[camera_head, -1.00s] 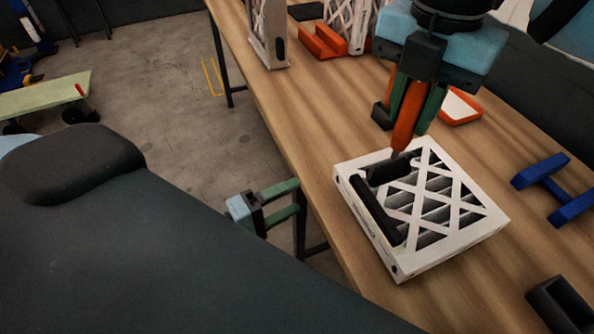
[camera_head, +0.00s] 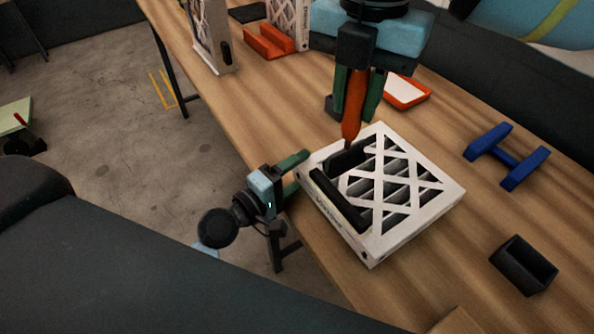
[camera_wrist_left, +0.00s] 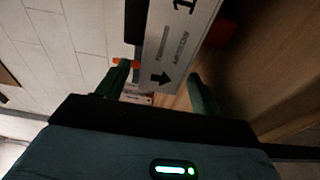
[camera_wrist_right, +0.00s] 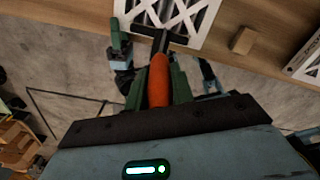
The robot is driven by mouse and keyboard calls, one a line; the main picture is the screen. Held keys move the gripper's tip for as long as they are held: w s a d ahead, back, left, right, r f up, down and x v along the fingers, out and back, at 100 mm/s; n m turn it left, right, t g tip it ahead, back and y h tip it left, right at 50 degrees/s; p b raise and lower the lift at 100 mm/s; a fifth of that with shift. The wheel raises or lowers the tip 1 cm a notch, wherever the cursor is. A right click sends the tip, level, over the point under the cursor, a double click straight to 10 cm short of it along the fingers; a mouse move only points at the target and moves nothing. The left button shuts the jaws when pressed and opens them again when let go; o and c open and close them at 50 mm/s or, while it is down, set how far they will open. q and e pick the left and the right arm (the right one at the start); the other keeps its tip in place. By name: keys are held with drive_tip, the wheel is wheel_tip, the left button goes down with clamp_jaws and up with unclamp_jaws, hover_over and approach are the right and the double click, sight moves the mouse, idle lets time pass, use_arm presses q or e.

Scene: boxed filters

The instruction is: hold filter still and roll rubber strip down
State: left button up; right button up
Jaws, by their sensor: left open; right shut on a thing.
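A white boxed filter (camera_head: 408,222) with a lattice face lies flat on the table. Black rubber strip (camera_head: 338,200) lies along its left and far-left edges. My right gripper (camera_head: 353,105) is shut on an orange-handled tool (camera_head: 352,118), whose tip touches or nearly touches the strip at the filter's far-left corner. The tool also shows in the right wrist view (camera_wrist_right: 159,80). My left gripper (camera_head: 296,172) is open beside the filter's left side, at the table edge. In the left wrist view the filter's printed side (camera_wrist_left: 178,45) is between the open fingers; contact cannot be told.
A blue stand (camera_head: 507,157) and a black open box (camera_head: 523,265) are to the right. An orange-rimmed tray (camera_head: 407,92) lies behind my right gripper. An orange holder (camera_head: 270,42) and upright filters (camera_head: 211,35) stand at the far end.

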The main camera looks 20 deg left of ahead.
use_arm(q)
drive_tip(key=c, duration=1.1)
